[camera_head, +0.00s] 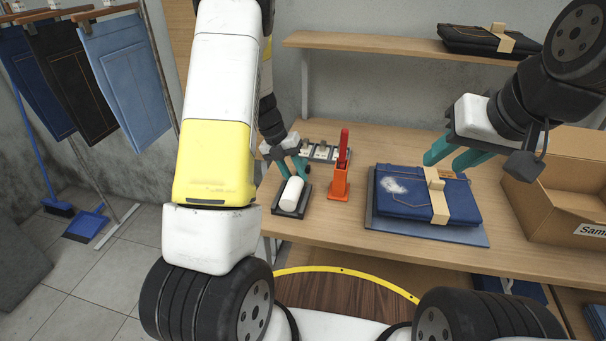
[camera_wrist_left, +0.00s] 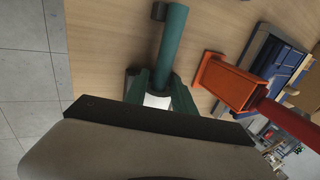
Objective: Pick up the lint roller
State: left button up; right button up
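The lint roller (camera_head: 291,195) shows in the head view as a white cylinder on a small dark tray (camera_head: 277,208), near the front left of the table. My left gripper (camera_head: 291,168) is just behind and above the white cylinder, its teal fingers apart. In the left wrist view a white patch (camera_wrist_left: 157,101) shows between teal parts close to the palm. A teal bar (camera_wrist_left: 170,45) runs away from there; I cannot tell if it is a handle. Contact with the roller is unclear. My right gripper (camera_head: 452,156) is open and empty above the folded jeans.
An orange holder (camera_head: 339,186) with a red upright tool stands right of the roller. Folded dark jeans (camera_head: 400,197) lie on a grey-blue mat. A cardboard box (camera_head: 560,200) is at the right. A shelf (camera_head: 370,43) is above the table's back.

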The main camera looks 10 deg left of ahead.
pick_arm(q)
jog(key=shift+c, duration=0.2)
grip_shut()
jog(key=shift+r, duration=0.1)
jog(key=shift+r, duration=0.55)
notch_tip(320, 180, up, 2)
jog(key=shift+r, duration=0.1)
jog(key=r, duration=0.2)
send_over(288, 201)
jog(key=s, duration=0.5)
jog(key=shift+w+a+f, duration=0.15)
jog(key=shift+a+f, duration=0.05)
jog(key=shift+a, duration=0.25)
